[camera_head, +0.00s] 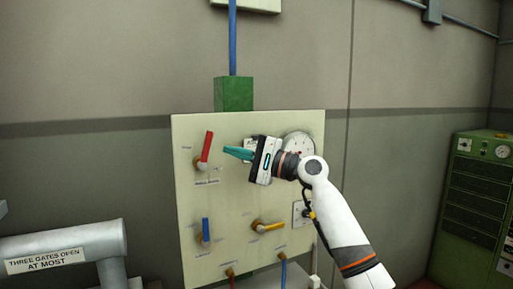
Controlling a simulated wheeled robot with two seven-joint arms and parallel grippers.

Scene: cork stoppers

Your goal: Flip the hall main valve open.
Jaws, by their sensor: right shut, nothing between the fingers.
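A cream valve panel (235,207) stands against the wall in the head view. A red lever (206,148) at its upper left points nearly straight up, tilted slightly right. A blue lever (205,229) at lower left points up. A yellow lever (267,227) at lower right lies nearly sideways. The labels are too small to read, so I cannot tell which is the hall main valve. My right gripper (231,152), with teal fingers, is shut and empty, pointing left, right of the red lever and apart from it in the picture. My left gripper is not in view.
A round gauge (301,144) is partly hidden by my right gripper. A sign (45,261) on a grey pipe (90,238) reads "THREE GATES OPEN AT MOST". A green cabinet (475,205) stands at right. A green box (234,93) and blue pipe (232,40) rise above the panel.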

